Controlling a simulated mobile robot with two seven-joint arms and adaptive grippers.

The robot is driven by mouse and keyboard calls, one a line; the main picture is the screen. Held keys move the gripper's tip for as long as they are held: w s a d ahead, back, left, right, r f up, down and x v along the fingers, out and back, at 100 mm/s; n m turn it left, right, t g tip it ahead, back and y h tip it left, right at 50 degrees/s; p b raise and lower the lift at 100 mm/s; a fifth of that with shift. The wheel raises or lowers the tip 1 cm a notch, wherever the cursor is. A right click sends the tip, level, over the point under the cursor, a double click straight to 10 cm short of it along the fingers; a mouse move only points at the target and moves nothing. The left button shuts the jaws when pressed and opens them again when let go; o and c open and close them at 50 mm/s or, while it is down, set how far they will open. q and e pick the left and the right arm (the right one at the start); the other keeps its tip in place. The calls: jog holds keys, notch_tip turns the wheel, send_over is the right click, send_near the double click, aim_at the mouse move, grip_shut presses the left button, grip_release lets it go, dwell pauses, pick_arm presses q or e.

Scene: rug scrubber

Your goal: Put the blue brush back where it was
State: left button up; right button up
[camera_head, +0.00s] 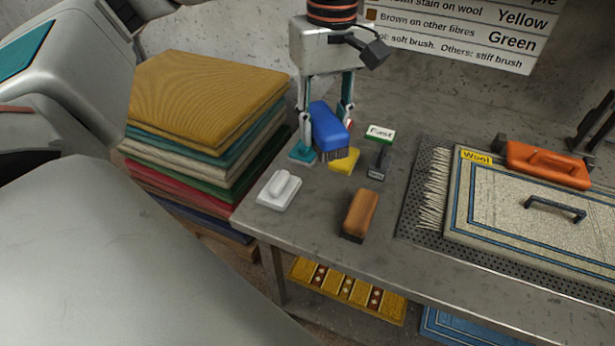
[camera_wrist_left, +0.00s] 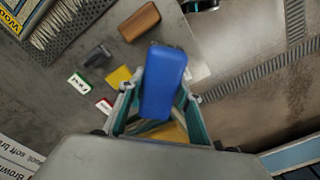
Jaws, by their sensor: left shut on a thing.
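The blue brush (camera_head: 328,126) is between the fingers of my left gripper (camera_head: 325,128), which is shut on it. Its dark bristles point down, and it is tilted, over the left part of the grey table (camera_head: 310,222). I cannot tell how high above the table it is. In the left wrist view the blue brush (camera_wrist_left: 163,82) lies between the teal fingers of the left gripper (camera_wrist_left: 155,95). My right gripper is not in view.
Folded rugs (camera_head: 205,100) stand left. Bare table lies around the brown brush.

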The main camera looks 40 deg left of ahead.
pick_arm(q)
jog(key=b, duration=0.1)
send_over(320, 209)
notch_tip(320, 209, down, 14)
jog(key=shift+r, duration=0.15)
jog(key=shift+w+f, duration=0.1)
jog(key=shift+f, duration=0.65)
jog(key=shift+f+b, duration=0.4)
jog(key=shift+f, duration=1.5)
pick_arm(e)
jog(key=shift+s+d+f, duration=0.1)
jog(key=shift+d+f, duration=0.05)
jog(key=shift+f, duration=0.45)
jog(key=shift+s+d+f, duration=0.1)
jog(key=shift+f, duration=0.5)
pick_arm(q)
jog(key=shift+f, duration=0.15)
jog(key=o, duration=1)
